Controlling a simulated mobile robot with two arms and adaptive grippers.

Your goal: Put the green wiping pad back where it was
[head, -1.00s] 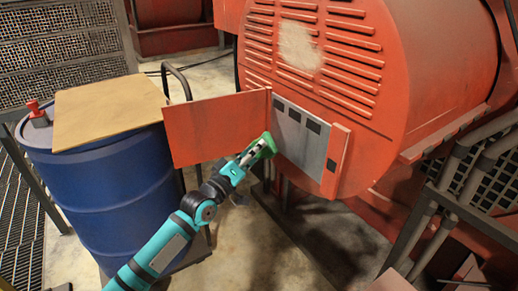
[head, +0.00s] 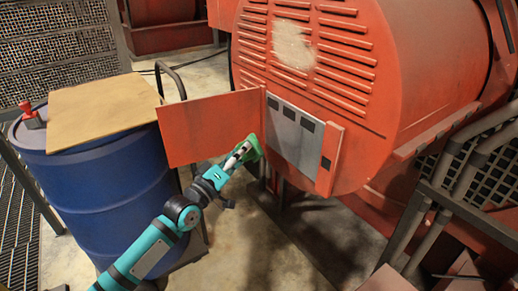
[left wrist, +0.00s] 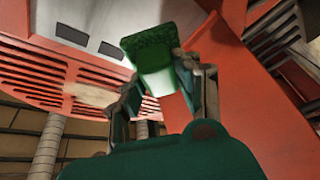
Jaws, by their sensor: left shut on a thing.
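My left gripper (head: 243,152) is shut on the green wiping pad (head: 252,147). My right gripper is in neither view.
A blue drum (head: 100,200) with a tan board (head: 105,108) and a red-topped object (head: 30,115) on it stands at the left. The open red door (head: 212,128) juts out beside a grey panel (head: 294,133) on the red engine (head: 340,90). Grey pipe rails (head: 440,200) stand at the right.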

